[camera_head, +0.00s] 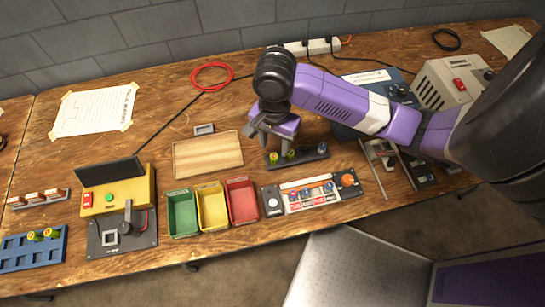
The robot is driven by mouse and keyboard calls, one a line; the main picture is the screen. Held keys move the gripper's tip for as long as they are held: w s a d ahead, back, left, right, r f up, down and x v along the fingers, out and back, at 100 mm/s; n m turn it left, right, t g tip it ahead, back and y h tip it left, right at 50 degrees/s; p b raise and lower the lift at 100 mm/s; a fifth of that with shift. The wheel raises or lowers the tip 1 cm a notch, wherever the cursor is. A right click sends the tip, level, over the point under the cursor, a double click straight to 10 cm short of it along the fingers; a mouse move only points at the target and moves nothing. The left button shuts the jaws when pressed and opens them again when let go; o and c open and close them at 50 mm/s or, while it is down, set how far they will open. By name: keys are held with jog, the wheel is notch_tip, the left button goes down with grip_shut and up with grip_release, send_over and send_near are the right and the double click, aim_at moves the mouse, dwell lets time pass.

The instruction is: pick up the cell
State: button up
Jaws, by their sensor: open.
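My gripper (270,143) is open and points down over the middle of the wooden table, at the back of a dark rack (312,154). Green-and-yellow cells stand in this rack: one cell (275,158) at its left end and another cell (291,154) just right of it. The fingers look empty and are above and behind these cells; whether a finger touches one cannot be told. Two more cells (35,235) (51,233) stand in a blue rack (20,262) at the lower left.
Green (182,222), yellow (212,214) and red bins (243,208) stand left of a button panel (312,194). A yellow tester (118,199) sits at left. A wooden board (207,156) lies left of my gripper. A grey box (448,84) stands at back right.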

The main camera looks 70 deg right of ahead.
aim_at(274, 156)
notch_tip(274, 156, down, 6)
jog(key=shift+w+d+r, duration=0.1)
jog(key=shift+w, duration=0.05)
dwell(0.3)
grip_shut()
